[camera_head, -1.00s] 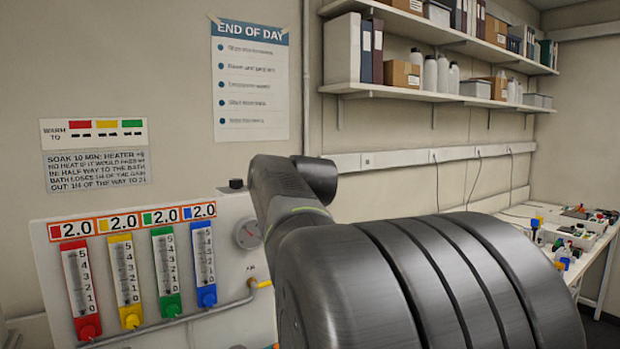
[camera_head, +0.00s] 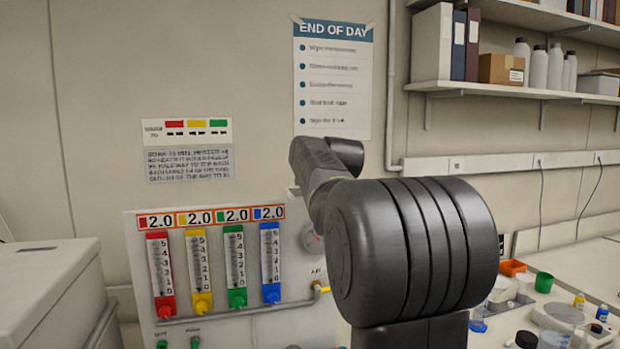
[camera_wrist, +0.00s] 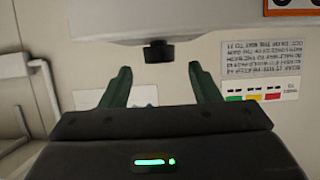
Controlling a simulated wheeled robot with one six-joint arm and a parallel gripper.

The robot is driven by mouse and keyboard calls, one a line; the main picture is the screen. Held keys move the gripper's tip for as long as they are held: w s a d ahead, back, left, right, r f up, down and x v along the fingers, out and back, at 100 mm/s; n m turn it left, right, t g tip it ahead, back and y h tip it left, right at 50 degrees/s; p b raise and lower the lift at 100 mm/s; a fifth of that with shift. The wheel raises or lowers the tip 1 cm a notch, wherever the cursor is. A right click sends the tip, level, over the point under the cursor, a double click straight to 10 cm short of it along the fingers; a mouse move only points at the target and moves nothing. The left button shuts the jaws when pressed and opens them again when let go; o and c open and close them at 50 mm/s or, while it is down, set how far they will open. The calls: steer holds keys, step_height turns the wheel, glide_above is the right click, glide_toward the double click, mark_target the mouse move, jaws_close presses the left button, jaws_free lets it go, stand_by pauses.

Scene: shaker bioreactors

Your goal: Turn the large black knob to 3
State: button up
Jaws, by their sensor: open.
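A black knob (camera_wrist: 158,52) sticks out from the edge of a pale panel in the wrist view, which is upside down. My gripper (camera_wrist: 160,74) is open and empty, its two dark green fingers apart with the knob between and beyond their tips. I see no contact. In the head view my arm hides the gripper and this knob. The white flow panel (camera_head: 133,262) stands to the left of my arm. I cannot read any scale around the knob or tell its setting.
The panel carries red (camera_head: 161,275), yellow (camera_head: 199,272), green (camera_head: 235,268) and blue (camera_head: 270,262) flow tubes, each under a 2.0 display. A grey pipe crosses below. A pale box (camera_head: 45,290) stands left; a bench (camera_head: 555,280) with lab items is at right.

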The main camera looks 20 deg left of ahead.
steer(key=shift+p+x, duration=0.35)
steer(key=shift+x, duration=1.45)
steer(key=shift+c, duration=0.5)
steer(key=c, duration=0.9)
